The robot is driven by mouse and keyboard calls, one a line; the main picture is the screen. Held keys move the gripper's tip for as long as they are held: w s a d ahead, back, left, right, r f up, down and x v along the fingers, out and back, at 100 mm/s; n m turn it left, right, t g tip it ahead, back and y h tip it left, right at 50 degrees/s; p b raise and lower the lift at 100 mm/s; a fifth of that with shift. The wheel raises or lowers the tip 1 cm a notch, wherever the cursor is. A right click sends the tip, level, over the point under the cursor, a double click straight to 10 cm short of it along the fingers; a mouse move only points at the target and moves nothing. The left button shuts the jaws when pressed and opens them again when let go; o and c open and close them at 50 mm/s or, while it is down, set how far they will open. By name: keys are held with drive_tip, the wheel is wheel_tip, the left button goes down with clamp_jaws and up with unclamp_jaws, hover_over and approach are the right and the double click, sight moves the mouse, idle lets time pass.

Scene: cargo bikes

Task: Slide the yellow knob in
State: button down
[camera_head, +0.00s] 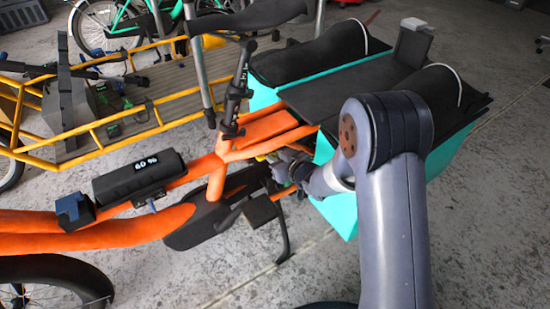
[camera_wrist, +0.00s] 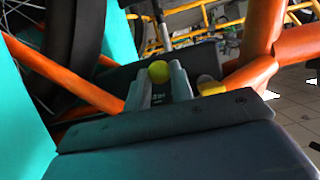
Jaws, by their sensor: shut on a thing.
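The yellow knob (camera_wrist: 158,72) is small and round. In the wrist view it sits between the tips of my gripper's two grey fingers (camera_wrist: 162,79), which are shut on it. How far the knob stands out from its mount is hidden behind the fingers. The knob cannot be made out clearly there.
A second yellow piece (camera_wrist: 211,88) lies just right of the fingers. Orange tubes (camera_wrist: 272,55) and a teal panel (camera_wrist: 22,120) stand close on either side. A pedal and crank (camera_head: 262,212) are below my gripper. A yellow-framed cargo bike (camera_head: 88,127) stands behind.

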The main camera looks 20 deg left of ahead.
drive_tip(key=shift+w+d+p, duration=0.45)
drive_tip(key=shift+w+d, duration=0.75)
drive_tip(key=shift+w, duration=0.2)
drive_tip(key=c, duration=1.3)
unclamp_jaws()
drive_tip(key=shift+o, duration=0.2)
drive_tip(key=shift+d, duration=0.1)
drive_tip(key=p+v, duration=0.3)
drive_tip(key=v, duration=0.7)
drive_tip(key=shift+s+d, duration=0.25)
